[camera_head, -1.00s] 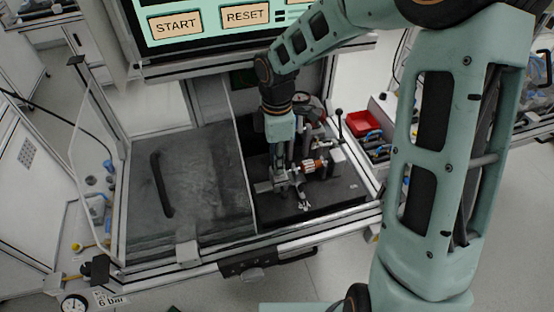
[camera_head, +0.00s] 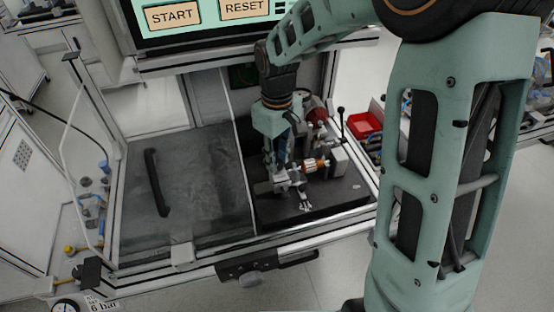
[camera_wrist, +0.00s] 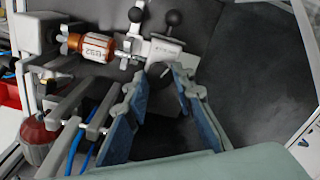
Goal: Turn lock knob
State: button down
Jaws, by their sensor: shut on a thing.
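My gripper (camera_head: 281,176) reaches down into the test station at the fixture's left end. The grey metal clamp block (camera_wrist: 165,50) lies just beyond. The orange copper stator (camera_wrist: 92,45) sits in the fixture left of it and also shows in the head view (camera_head: 316,164). The knob is not clear in the head view.
A red round part (camera_wrist: 37,137) and blue hoses are at lower left. A dark sliding cover with a handle (camera_head: 156,183) lies left of the fixture. A red bin (camera_head: 363,125) stands at right.

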aim_at(278, 161)
jog(key=shift+m+b, duration=0.4)
jog(key=shift+m, duration=1.2)
jog(key=c, duration=1.6)
grip_release()
notch_tip(278, 161, up, 12)
jog(key=shift+r, duration=0.1)
jog(key=shift+w+d, duration=0.1)
